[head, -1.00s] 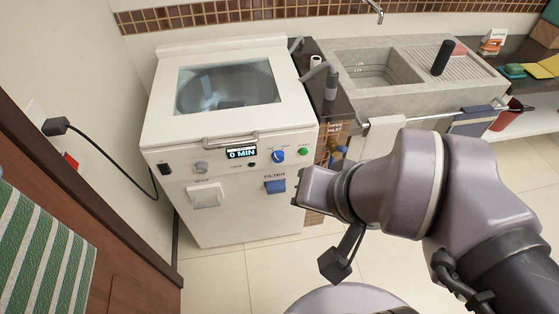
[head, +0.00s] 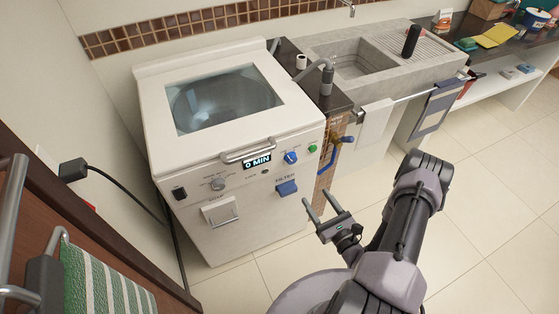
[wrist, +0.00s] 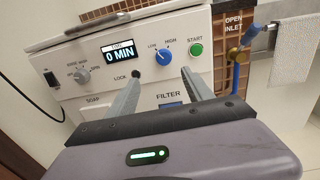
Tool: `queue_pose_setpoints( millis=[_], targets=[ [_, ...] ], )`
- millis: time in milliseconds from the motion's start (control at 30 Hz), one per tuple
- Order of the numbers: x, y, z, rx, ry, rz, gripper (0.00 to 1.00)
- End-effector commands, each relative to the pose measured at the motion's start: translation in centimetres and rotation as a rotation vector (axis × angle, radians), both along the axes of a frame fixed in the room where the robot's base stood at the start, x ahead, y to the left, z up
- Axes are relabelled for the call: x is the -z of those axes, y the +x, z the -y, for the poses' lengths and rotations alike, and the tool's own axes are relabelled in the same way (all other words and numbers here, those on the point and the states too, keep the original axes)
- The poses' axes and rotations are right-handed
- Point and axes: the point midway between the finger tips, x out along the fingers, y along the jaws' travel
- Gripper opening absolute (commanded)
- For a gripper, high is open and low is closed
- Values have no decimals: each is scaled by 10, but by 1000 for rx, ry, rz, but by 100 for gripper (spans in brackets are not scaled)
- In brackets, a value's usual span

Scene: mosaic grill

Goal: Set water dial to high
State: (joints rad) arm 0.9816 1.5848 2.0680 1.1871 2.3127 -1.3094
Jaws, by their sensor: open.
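The white washing machine (head: 245,205) stands at the left of the head view. Its blue water dial (head: 291,157) sits on the front panel, between the "0 MIN" display and the green start button. In the wrist view the blue dial (wrist: 163,60) has LOW marked at its upper left and HIGH at its upper right. Its white pointer mark points up, but the exact setting is too small to tell. My gripper (head: 319,208) is open and empty, in front of and below the panel, apart from the dial. In the wrist view its two fingers frame the lower panel.
The green start button (head: 312,149) is close right of the dial. A grey knob (head: 218,184), blue filter latch (head: 287,188) and lid handle (head: 248,151) are nearby. A blue-handled inlet valve (head: 330,160) stands right of the machine. Tiled floor in front is clear.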

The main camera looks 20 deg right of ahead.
Motion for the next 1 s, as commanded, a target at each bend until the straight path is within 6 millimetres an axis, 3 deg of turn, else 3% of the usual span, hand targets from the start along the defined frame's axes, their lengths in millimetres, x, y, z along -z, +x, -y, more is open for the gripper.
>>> queue_pose_setpoints(
  millis=[67,167,500,633,800,1000],
  targets=[
    [9,-2,3,31,6,-13,60],
    [11,14,2,28,2,-13,60],
    [10,115,-4,22,4,-7,60],
    [9,145,-5,24,5,-7,60],
    [9,165,-4,26,6,-11,60],
    [8,170,-4,28,8,-11,60]
  ],
)
